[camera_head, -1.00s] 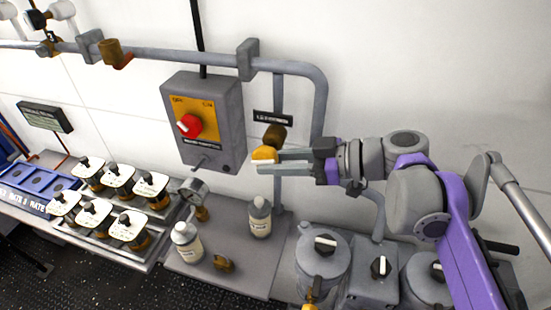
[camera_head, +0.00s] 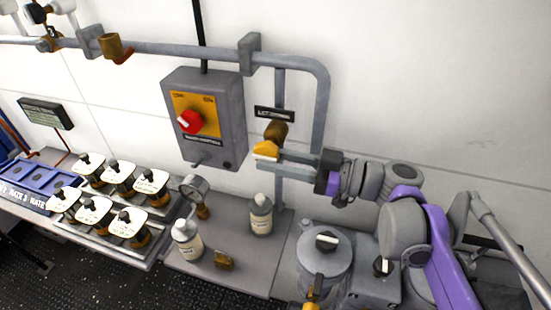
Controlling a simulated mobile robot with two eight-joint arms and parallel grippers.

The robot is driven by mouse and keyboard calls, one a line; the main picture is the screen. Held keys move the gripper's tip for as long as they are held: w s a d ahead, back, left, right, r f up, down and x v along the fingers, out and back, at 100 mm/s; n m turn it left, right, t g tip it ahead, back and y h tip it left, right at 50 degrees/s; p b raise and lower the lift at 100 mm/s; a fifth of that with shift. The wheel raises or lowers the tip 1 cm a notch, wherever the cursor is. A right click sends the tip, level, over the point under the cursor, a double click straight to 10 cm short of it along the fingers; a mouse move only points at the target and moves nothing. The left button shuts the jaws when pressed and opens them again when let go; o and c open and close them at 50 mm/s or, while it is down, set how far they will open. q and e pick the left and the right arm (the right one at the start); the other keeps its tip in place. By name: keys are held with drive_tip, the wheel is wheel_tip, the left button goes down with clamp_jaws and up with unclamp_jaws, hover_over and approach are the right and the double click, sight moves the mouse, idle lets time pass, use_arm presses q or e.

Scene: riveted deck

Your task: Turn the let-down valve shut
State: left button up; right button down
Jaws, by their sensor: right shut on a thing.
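The let-down valve has a yellow handle (camera_head: 266,149) on a brown body (camera_head: 275,131), below a small dark label (camera_head: 275,114) on the vertical pipe. My right gripper (camera_head: 280,157) reaches in from the right, with its long grey fingers at the yellow handle. It is shut on the handle. The handle now looks tilted, with a white edge along its lower side. The fingers hide part of the handle's right end. My left gripper is not in view.
A grey control box (camera_head: 206,118) with a red knob (camera_head: 190,121) hangs left of the valve. Two bottles (camera_head: 261,214) (camera_head: 187,239) and a gauge (camera_head: 195,188) stand on the bench below. Capped jars (camera_head: 151,181) fill a rack at left. Grey vessels (camera_head: 324,262) stand below my arm.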

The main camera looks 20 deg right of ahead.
drive_tip(key=c, duration=0.6)
unclamp_jaws()
drive_tip(key=v, duration=1)
drive_tip(key=shift+s+d, duration=0.2)
drive_tip(key=shift+d, duration=0.1)
